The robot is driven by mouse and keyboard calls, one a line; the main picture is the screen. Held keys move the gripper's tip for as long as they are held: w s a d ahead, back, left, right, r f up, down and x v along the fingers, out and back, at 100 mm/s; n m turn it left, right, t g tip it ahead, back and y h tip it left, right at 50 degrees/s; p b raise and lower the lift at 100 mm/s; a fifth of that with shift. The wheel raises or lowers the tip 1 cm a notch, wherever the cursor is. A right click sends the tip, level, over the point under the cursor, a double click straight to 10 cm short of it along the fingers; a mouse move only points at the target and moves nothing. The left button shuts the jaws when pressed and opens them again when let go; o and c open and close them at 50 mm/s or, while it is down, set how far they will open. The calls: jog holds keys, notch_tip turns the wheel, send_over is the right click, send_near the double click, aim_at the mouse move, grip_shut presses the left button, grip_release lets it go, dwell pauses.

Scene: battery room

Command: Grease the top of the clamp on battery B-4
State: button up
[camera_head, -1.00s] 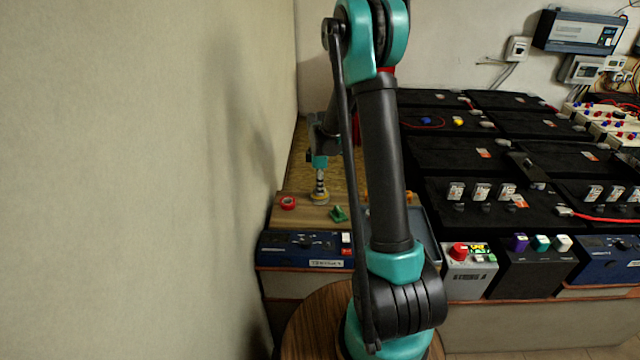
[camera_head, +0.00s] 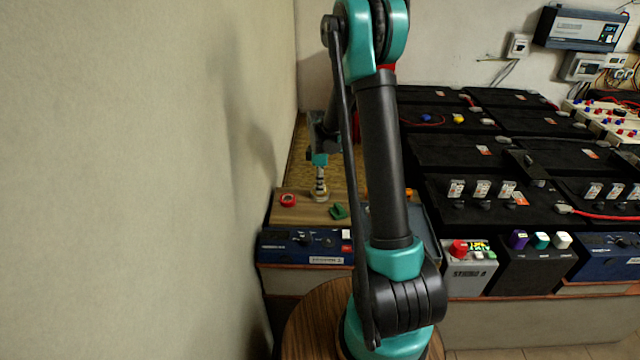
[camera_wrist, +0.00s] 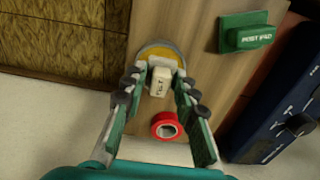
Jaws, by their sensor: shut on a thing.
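My gripper (camera_wrist: 157,74) is shut on a small cream block-like handle (camera_wrist: 159,83) with dark lettering too small to read for certain. In the wrist view, a round tin (camera_wrist: 156,49) with a yellow top lies behind the handle; I cannot tell whether they touch. In the head view my gripper (camera_head: 320,160) points down over the wooden board, at the far left, with the held thing beneath it. Black batteries (camera_head: 455,155) fill the right side. Several have grey posts or clamps on top. No B-4 label can be read, so I cannot tell which battery it is.
A red tape roll (camera_head: 288,200) and a green "POST" pad (camera_wrist: 246,33) lie on the wooden board (camera_head: 300,212) near the gripper. Blue units (camera_head: 300,246) stand in front. A plain wall is close on the left. A red cable (camera_head: 600,213) crosses the batteries.

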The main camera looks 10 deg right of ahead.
jog(key=shift+f, duration=0.35)
dwell(1.1)
jog(key=shift+r, duration=3.5)
